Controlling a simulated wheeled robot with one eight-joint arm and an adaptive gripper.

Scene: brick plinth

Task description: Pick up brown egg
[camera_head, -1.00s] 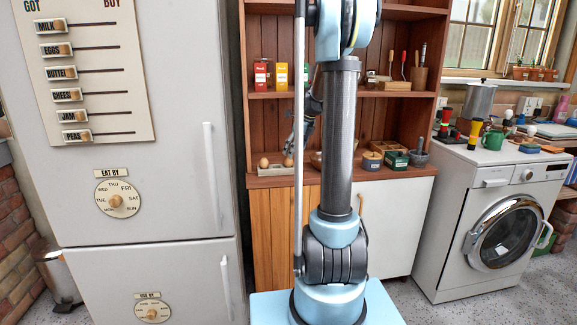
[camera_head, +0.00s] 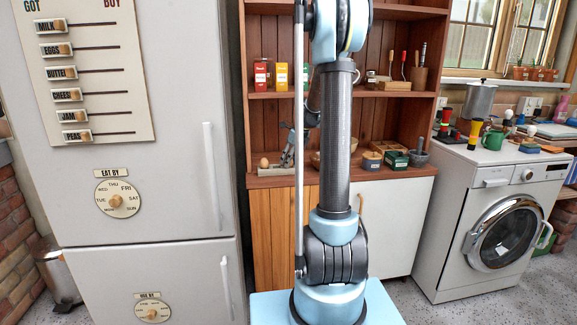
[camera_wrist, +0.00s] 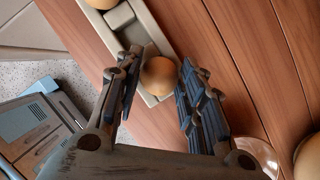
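A brown egg (camera_wrist: 159,76) sits at the near end of a pale egg holder (camera_wrist: 152,98) in the wrist view. My gripper (camera_wrist: 162,62) is open, with one finger on each side of this egg. I cannot tell whether either finger touches it. A second brown egg (camera_wrist: 100,3) is at the far end of the holder, cut off by the picture's top edge. In the head view one egg (camera_head: 263,163) shows at the left of the holder (camera_head: 268,172), and my gripper (camera_head: 287,160) is lowered at its right end, hiding the other egg.
The holder stands on the wooden dresser's counter (camera_head: 285,181), near its left edge. A clear round-rimmed dish (camera_wrist: 258,153) and a round orange-brown thing (camera_wrist: 309,158) lie right of my gripper. Red and yellow boxes (camera_head: 261,75) stand on the shelf above. The fridge (camera_head: 170,160) is to the left.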

